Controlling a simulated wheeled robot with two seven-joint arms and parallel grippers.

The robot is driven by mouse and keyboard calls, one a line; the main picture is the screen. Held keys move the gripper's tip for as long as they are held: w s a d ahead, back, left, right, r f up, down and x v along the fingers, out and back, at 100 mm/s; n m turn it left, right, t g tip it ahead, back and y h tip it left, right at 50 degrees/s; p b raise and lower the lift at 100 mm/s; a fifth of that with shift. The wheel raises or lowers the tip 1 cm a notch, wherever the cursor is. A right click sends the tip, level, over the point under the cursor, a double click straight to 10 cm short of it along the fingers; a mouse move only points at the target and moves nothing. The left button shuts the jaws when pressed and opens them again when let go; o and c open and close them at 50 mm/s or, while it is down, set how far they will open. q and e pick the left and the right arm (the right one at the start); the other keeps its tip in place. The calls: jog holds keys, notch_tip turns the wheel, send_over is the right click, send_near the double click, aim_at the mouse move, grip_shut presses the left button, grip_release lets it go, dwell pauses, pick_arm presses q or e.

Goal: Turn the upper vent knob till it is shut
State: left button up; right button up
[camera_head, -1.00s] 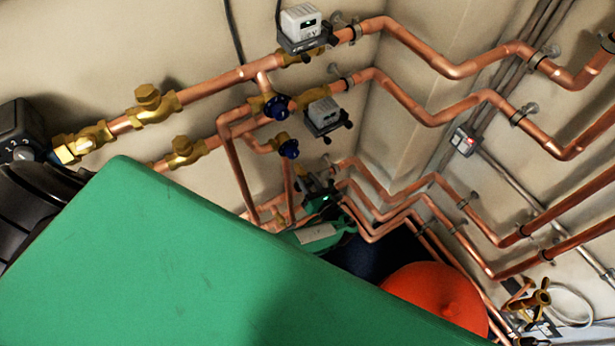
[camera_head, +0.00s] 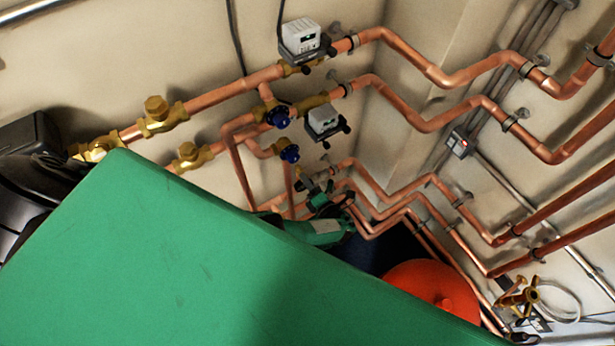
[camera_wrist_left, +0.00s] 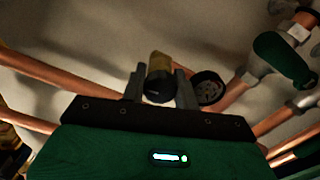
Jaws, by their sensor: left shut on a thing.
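In the left wrist view, my left gripper (camera_wrist_left: 160,82) is shut, with its two grey fingers on either side of a dark round vent knob (camera_wrist_left: 157,90). A brass body (camera_wrist_left: 160,62) shows behind the knob. The fingers touch the knob's sides; its turned position cannot be read. In the head view, a small green body (camera_head: 322,232) sits by the lower pipes, and the held knob cannot be made out there. My right gripper is not in view.
A black round part (camera_wrist_left: 209,88) is close right of the fingers, and a green-handled valve (camera_wrist_left: 283,58) is farther right. Copper pipes run around them.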

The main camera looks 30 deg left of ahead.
pick_arm(q)
jog(key=shift+m, duration=0.8)
jog(key=o, duration=1)
jog(key=shift+c, duration=0.2)
